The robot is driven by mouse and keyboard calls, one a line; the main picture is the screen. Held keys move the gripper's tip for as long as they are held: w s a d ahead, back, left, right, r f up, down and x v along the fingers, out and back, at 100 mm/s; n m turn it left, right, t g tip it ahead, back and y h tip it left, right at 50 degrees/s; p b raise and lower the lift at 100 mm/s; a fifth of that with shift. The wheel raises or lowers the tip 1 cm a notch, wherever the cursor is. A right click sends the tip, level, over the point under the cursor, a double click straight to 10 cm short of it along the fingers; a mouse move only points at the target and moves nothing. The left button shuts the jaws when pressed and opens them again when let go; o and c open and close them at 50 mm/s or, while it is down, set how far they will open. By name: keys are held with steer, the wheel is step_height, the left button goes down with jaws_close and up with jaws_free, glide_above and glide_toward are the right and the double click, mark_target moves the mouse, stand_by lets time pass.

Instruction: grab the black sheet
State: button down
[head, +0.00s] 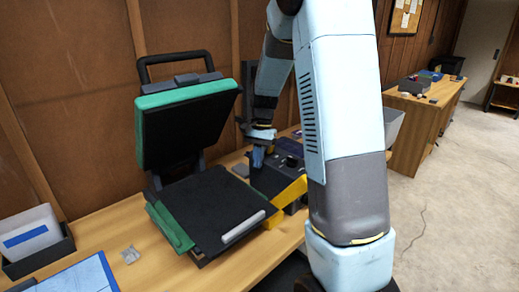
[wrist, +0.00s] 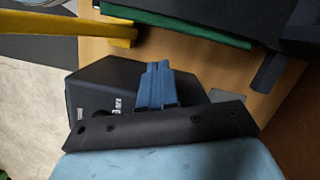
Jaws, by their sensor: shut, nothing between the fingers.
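A flat black surface (head: 212,205) lies over the green-edged lower plate of an open press; I take it for the black sheet, but cannot tell it from the plate's own top. In the wrist view a dark surface above a green edge (wrist: 185,27) shows at the top.
The press's raised lid (head: 187,125) stands tilted behind the lower plate. A grey bar (head: 243,227) sits at its front right edge. The black and yellow device (head: 280,175) stands to the right. Bare wood lies between.

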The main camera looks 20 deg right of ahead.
mark_target(251, 187)
steer(key=s+a+f, duration=0.3)
steer(key=shift+s+a+f, duration=0.2)
steer(key=shift+s+f, duration=0.05)
steer(key=shift+s, duration=0.05)
stand_by(0.3)
steer(key=shift+s, duration=0.1)
